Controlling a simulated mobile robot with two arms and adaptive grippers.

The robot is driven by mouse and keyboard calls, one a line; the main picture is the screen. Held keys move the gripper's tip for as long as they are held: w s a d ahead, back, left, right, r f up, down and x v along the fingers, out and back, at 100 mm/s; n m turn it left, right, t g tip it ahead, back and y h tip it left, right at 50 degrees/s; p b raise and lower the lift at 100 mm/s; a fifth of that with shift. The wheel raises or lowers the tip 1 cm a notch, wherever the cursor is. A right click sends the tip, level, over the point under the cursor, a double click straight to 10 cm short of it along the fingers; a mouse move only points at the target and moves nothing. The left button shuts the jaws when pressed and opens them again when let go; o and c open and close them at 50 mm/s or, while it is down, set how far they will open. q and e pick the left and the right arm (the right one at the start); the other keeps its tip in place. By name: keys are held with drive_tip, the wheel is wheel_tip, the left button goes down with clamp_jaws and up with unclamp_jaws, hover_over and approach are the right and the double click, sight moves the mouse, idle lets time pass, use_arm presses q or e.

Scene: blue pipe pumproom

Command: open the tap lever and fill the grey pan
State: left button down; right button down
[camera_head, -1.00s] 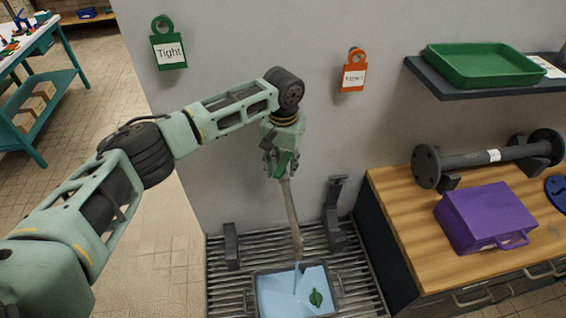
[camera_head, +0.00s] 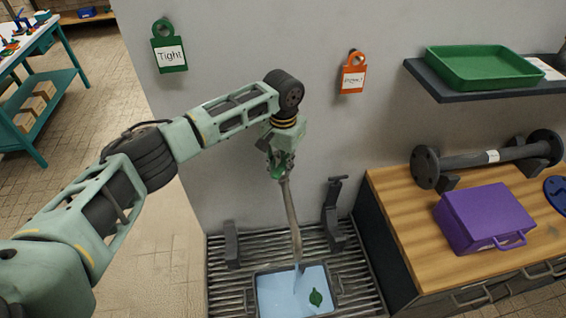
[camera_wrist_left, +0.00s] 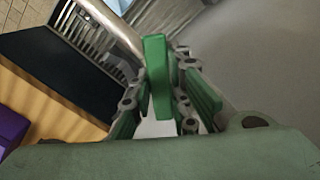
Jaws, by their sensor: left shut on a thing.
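The tap's metal spout (camera_head: 290,215) comes down from the wall above a grated drain. A stream of water (camera_head: 299,280) runs from its end into the grey pan (camera_head: 335,287). The pan holds pale blue water with a green leaf-like thing (camera_head: 315,297) in it. My left gripper (camera_head: 279,170) is at the top of the tap, shut on the green tap lever (camera_wrist_left: 157,80), which stands between the fingers in the left wrist view. The head view hides most of the lever. My right gripper is not in view.
The pan stands on a slatted metal grate (camera_head: 222,285) with dark upright brackets (camera_head: 231,245) behind it. To the right, a wooden workbench (camera_head: 405,215) carries a purple case (camera_head: 485,217) and a flanged pipe (camera_head: 490,157). A shelf with a green tray (camera_head: 484,68) is above.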

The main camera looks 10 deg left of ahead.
use_arm(q)
drive_tip(key=m+p, duration=0.1)
drive_tip(key=m, duration=0.1)
drive_tip(key=shift+r+m, duration=0.15)
drive_tip(key=shift+m, duration=0.25)
drive_tip(key=m+p, duration=0.1)
drive_tip(key=m, duration=0.1)
drive_tip(key=shift+m, duration=0.3)
drive_tip(key=m+p, duration=0.1)
drive_tip(key=m, duration=0.4)
drive_tip(key=shift+w, duration=0.1)
drive_tip(key=c, duration=1.6)
unclamp_jaws()
drive_tip(key=shift+c, duration=0.2)
